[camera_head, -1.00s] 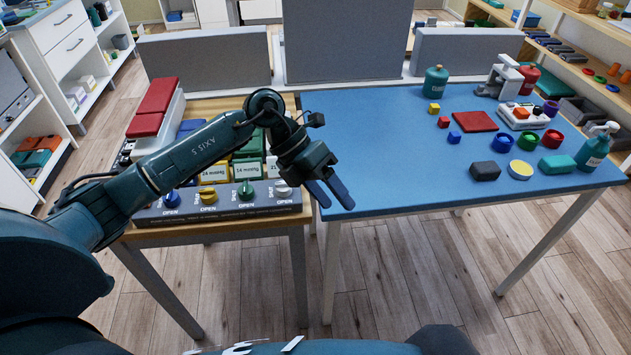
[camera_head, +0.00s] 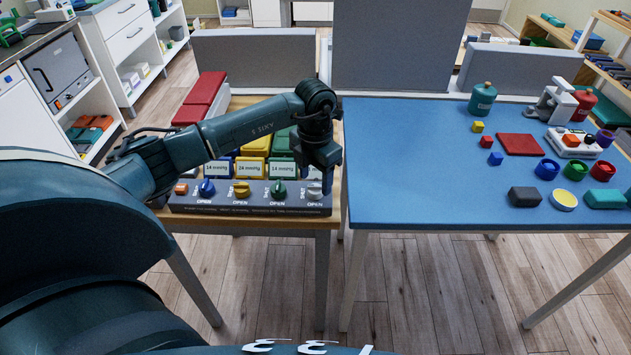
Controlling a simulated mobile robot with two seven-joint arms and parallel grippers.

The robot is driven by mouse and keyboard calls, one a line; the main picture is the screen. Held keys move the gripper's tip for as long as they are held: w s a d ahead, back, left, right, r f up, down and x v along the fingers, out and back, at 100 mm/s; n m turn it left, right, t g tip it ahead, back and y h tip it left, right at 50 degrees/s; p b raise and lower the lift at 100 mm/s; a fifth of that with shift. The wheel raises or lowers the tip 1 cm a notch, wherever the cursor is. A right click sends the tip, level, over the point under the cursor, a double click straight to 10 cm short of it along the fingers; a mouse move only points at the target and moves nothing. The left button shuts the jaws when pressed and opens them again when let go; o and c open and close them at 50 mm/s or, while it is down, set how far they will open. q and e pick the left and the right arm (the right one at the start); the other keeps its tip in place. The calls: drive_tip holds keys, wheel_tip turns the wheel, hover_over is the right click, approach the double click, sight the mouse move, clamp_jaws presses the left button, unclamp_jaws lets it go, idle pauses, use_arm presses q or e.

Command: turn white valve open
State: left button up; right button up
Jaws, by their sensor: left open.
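The white valve (camera_head: 314,191) is the rightmost of several knobs on the front of a dark valve panel (camera_head: 250,209) on the wooden table. Blue (camera_head: 207,188), yellow (camera_head: 242,189) and green (camera_head: 279,189) knobs sit in a row to its left. Each knob has OPEN printed below it. My left gripper (camera_head: 327,183) points down at the panel's right end, just above and beside the white valve, partly overlapping it in view. It is open; I cannot tell whether a finger touches the valve. My right gripper is not in view.
A blue-topped table (camera_head: 420,190) stands close on the right, with bottles, cups and blocks on it. Coloured boxes with pressure labels (camera_head: 254,169) stand behind the knobs. Red pads (camera_head: 201,98) lie at the back left. Grey screens stand behind.

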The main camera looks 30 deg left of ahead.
sight(315, 190)
use_arm(q)
drive_tip(key=shift+f, duration=1.3)
drive_tip(key=shift+c, duration=0.3)
drive_tip(key=c, duration=0.9)
